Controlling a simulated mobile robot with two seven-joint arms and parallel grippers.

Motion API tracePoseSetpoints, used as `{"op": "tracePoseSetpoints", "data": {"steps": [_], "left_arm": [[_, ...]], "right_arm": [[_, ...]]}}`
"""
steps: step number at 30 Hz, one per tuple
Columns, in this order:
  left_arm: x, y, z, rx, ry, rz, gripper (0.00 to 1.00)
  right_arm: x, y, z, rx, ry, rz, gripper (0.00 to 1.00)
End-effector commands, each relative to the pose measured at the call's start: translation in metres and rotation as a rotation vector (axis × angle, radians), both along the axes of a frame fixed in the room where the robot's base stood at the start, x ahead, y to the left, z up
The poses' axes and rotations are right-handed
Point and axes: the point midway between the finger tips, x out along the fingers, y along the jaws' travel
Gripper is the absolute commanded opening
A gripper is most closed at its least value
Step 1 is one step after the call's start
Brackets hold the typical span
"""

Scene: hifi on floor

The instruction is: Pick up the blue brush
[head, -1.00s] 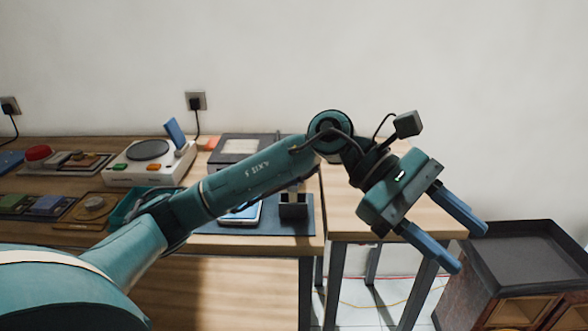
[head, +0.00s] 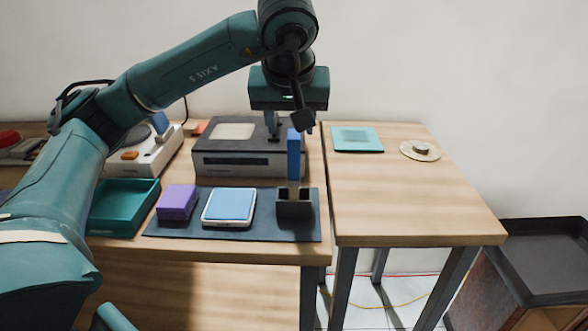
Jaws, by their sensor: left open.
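The blue brush (head: 293,153) stands upright with its blue handle up and a tan lower part in a small black holder (head: 294,208) on the dark mat. My left gripper (head: 289,130) points down from above, open, with its fingers around the level of the handle's top. The handle's top overlaps the finger area in this view; I cannot tell whether it is between the fingers or touching them. My right gripper is not in view.
A dark mat (head: 270,232) also bears a purple block (head: 177,202) and a blue-topped device (head: 229,205). A teal tray (head: 122,206) lies left. A grey box (head: 215,160) stands behind. The right table (head: 400,200) is mostly clear.

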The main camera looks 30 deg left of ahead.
Motion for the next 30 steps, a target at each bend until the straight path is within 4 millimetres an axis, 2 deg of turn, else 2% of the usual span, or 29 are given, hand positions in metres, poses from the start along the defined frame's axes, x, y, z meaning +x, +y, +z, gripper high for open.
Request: {"op": "tracePoseSetpoints", "data": {"steps": [8,17,26,30], "left_arm": [[0.010,0.005,-0.019,-0.001,0.001,0.000,0.47],[0.030,0.013,-0.054,-0.003,0.001,0.001,0.47],[0.032,0.014,-0.057,-0.003,-0.002,-0.001,0.47],[0.032,0.014,-0.057,-0.003,-0.002,-0.001,0.35]], "right_arm": [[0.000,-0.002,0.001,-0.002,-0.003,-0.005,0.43],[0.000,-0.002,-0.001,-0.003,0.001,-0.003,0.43],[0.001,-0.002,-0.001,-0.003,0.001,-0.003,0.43],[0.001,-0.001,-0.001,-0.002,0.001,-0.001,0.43]]}}
